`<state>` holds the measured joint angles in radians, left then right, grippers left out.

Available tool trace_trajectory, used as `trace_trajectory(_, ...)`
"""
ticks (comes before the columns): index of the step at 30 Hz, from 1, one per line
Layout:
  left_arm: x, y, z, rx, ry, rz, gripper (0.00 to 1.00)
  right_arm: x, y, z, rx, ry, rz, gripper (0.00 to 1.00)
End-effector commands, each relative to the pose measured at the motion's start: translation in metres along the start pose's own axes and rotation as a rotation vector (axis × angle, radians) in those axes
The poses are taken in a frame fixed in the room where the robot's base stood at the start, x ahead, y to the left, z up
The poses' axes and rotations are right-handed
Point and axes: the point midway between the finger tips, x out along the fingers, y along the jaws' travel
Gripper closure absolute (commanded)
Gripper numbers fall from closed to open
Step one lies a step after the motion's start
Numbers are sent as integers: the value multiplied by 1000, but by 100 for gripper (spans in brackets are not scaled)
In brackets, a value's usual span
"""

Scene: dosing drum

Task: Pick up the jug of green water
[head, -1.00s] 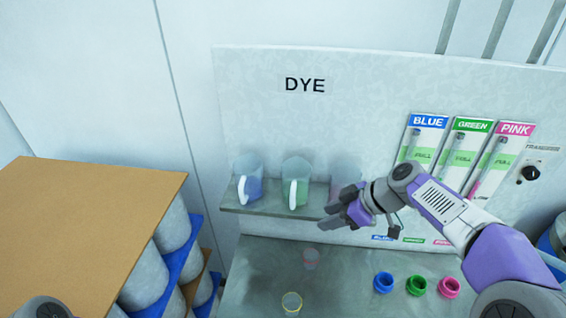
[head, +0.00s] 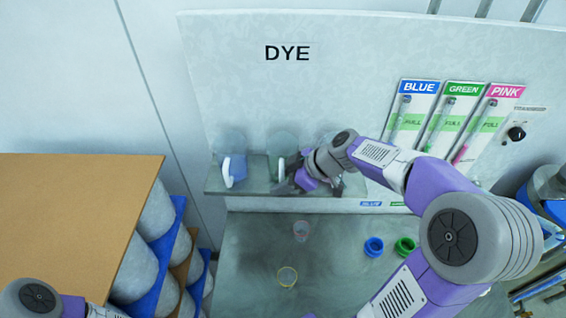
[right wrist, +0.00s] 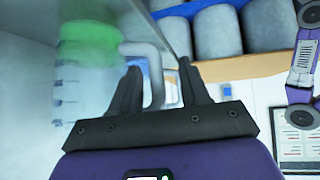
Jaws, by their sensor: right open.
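The clear jug of green water (head: 283,145) stands on the wall shelf under the DYE sign, its lower part partly covered by my right gripper. My right gripper (head: 284,180) is open at the jug's handle side. In the right wrist view the green water (right wrist: 90,42) is at the upper left. The jug's pale handle (right wrist: 154,65) reaches in between the two open fingers (right wrist: 160,78); I cannot tell whether they touch it. My left arm shows at the lower left of the head view, but its gripper is out of frame.
The jug of blue water (head: 232,160) stands left on the same shelf (head: 212,182). Another jug (head: 328,138) at right is mostly hidden by my arm. Stacked drums stand left.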

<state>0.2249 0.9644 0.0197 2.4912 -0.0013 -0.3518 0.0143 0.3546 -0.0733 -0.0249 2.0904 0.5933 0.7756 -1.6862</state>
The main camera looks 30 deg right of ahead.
Motion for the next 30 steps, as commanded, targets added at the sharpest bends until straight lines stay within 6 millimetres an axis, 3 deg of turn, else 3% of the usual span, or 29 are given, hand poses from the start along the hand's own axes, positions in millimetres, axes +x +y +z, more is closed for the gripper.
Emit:
trace_trajectory(4, -1, 0, 0, 0, 1, 0, 57, 17, 0, 0, 0, -1, -3, 55)
trace_trajectory(12, -1, 0, 0, 0, 1, 0, 57, 20, 0, 0, 0, -1, 0, 55)
trace_trajectory(21, -1, 0, 0, 0, 1, 0, 57, 19, 0, 0, 0, -1, 0, 100)
trace_trajectory(30, -1, 0, 0, 0, 1, 0, 57, 19, 0, 0, -1, 0, 1, 100)
